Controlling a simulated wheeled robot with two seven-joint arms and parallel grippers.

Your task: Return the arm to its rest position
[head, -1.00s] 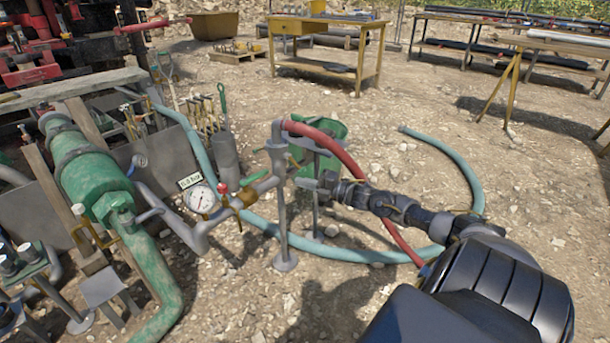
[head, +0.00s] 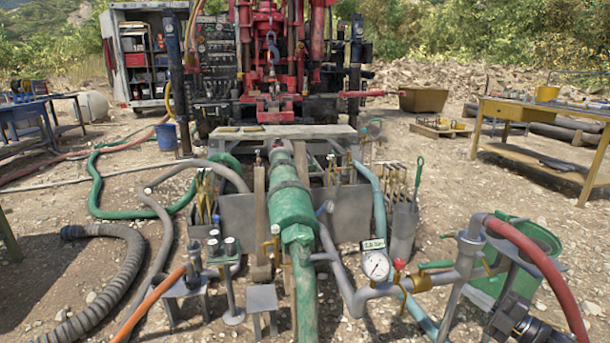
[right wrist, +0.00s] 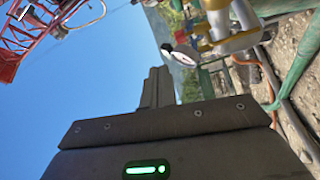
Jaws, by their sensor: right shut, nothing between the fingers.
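My right gripper (head: 500,318) shows at the bottom right of the head view, dark, just right of the grey standpipe (head: 460,285). It is shut with nothing in it. I cannot tell whether it touches the standpipe. In the right wrist view its narrow shut fingers (right wrist: 158,88) stand up from the dark gripper body with a green light, against the sky. My right arm is mostly cut off by the frame's lower edge. My left gripper is not in view.
A pressure gauge (head: 376,265) and a red-handled valve (head: 400,268) sit on the pipe left of my gripper. A red hose (head: 545,265) arches over it. A green bin (head: 535,240) stands behind.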

